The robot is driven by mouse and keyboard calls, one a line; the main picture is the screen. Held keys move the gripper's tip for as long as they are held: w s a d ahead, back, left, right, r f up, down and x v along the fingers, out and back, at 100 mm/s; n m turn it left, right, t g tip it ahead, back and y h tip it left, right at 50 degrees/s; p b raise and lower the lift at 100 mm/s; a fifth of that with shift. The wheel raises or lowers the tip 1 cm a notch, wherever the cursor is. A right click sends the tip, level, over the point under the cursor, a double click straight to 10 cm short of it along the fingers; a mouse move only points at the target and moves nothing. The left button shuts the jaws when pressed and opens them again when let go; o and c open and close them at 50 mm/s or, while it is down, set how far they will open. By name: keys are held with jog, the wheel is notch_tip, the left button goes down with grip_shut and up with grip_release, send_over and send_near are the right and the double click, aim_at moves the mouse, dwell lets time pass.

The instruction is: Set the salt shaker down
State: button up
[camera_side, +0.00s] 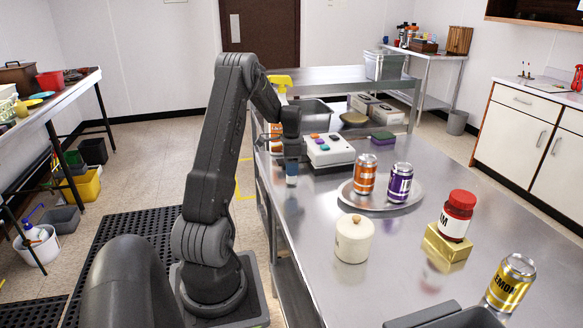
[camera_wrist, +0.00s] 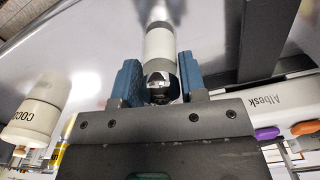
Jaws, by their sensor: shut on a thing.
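My gripper (camera_wrist: 158,76) is shut on the salt shaker, with one blue jaw on each side of it. In the wrist view the salt shaker (camera_wrist: 159,42) is a pale cylinder with a shiny metal end toward the gripper. In the side view my gripper (camera_side: 291,168) points down at the left part of the steel table (camera_side: 310,225). Only a small pale piece of the shaker (camera_side: 291,181) shows below the jaws there. I cannot tell whether its base touches the table.
A white box with coloured buttons (camera_side: 330,149) stands close right of my gripper. A round tray (camera_side: 350,202) holds an orange can (camera_side: 364,174) and a purple can (camera_side: 400,182). A cream lidded jar (camera_side: 353,240) stands nearer. A red-lidded jar (camera_side: 456,217) rests on a gold block (camera_side: 446,242).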

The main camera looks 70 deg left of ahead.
jog(key=shift+f, duration=0.2)
jog(key=o, duration=1)
jog(key=shift+c, duration=0.2)
jog(key=shift+r, duration=0.1)
